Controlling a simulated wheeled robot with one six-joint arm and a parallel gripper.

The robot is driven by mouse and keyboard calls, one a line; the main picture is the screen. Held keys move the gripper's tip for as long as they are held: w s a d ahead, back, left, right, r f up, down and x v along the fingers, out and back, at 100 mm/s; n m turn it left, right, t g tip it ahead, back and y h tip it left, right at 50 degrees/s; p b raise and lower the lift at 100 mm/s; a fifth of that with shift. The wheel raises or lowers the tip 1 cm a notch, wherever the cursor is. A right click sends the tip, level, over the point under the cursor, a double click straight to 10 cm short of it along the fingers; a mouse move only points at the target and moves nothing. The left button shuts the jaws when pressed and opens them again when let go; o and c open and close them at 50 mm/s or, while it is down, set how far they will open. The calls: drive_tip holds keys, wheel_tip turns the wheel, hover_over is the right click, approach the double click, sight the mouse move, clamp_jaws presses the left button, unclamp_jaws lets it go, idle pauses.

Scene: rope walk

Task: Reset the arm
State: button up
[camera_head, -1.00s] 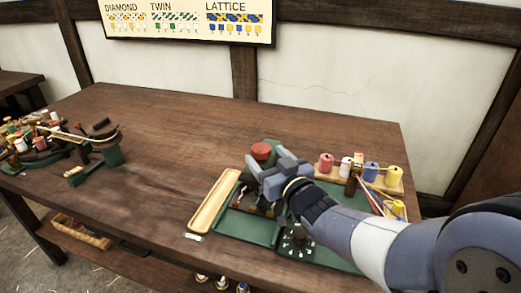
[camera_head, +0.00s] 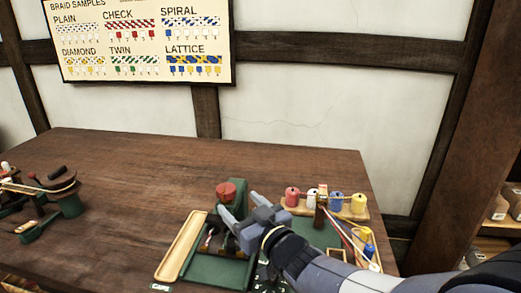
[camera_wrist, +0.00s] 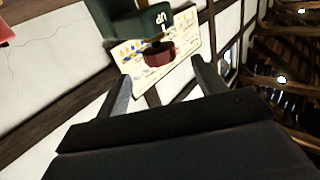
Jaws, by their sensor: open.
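My gripper (camera_head: 240,208) is at the end of my arm, which reaches in from the lower right in the head view. Its two fingers are apart with nothing between them. It is above a green machine (camera_head: 237,190) with a red knob (camera_head: 226,192) on the wooden table (camera_head: 130,160). In the wrist view the open fingers (camera_wrist: 162,80) point toward the wall, with a dark red round part (camera_wrist: 159,53) and a green block (camera_wrist: 138,20) beyond them. My arm hides part of the machine.
A wooden tray (camera_head: 181,246) lies left of the machine. A rack with several coloured spools (camera_head: 337,201) stands to its right. Another green device (camera_head: 68,201) is at the far left. A braid samples board (camera_head: 140,40) hangs on the wall. The table's back middle is clear.

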sight(222, 184)
drive_tip(key=x, duration=0.9)
drive_tip(key=shift+w+a, duration=0.2)
drive_tip(key=shift+w, duration=0.05)
drive_tip(key=shift+s+d, duration=0.1)
drive_tip(key=v, duration=1.1)
drive_tip(key=x, duration=1.1)
drive_tip(key=shift+r+m+t+h+p, duration=0.1)
drive_tip(key=shift+m+t+h+p, duration=0.2)
drive_tip(key=shift+m+p, duration=0.15)
drive_tip(key=shift+h, duration=0.3)
drive_tip(key=m+t+h+p, duration=0.1)
drive_tip(key=m+h+p, duration=0.1)
drive_tip(key=p, duration=0.1)
drive_tip(key=shift+t, duration=0.3)
